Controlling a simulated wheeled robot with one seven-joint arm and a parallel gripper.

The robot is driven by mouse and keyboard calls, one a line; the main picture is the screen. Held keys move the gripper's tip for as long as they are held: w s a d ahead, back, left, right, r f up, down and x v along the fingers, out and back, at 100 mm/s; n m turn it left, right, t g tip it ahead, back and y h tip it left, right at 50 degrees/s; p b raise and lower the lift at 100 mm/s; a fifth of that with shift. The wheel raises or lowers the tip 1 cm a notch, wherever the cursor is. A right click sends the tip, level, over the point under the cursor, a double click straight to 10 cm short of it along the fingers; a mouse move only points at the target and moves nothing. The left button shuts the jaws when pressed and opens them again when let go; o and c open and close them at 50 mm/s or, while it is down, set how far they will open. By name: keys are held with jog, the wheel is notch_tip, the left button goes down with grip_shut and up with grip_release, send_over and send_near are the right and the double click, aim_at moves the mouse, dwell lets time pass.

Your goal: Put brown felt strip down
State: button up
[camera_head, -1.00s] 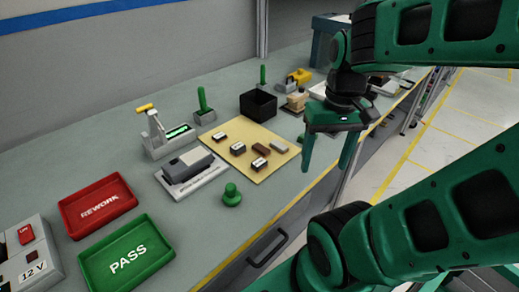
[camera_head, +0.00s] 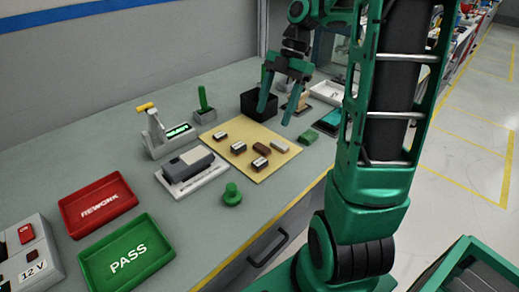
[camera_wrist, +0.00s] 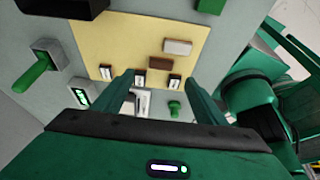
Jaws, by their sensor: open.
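The brown felt strip (camera_head: 262,149) looks like a small dark brown block. It lies on the yellow mat (camera_head: 246,172) among several small parts. In the wrist view the brown strip (camera_wrist: 159,63) shows just beyond the fingertips, between a grey block (camera_wrist: 178,47) and the small black-and-white parts. My gripper (camera_head: 277,104) is open with nothing between its fingers. It hangs above the bench near the back of the mat, apart from the strip. Its two fingers (camera_wrist: 157,80) also show spread in the wrist view.
A black open box (camera_head: 258,106) stands behind the mat, close to my fingers. A green block (camera_head: 307,137) lies right of it. A grey device (camera_head: 190,170) and a green knob (camera_head: 232,195) stand left and in front. Red (camera_head: 98,206) and green (camera_head: 128,253) trays lie at front left.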

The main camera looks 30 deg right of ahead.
aim_at(262, 146)
jog(key=x, duration=1)
jog(key=shift+s, duration=0.15)
jog(key=shift+r, duration=0.1)
jog(key=c, duration=1.2)
jog(key=shift+r, duration=0.1)
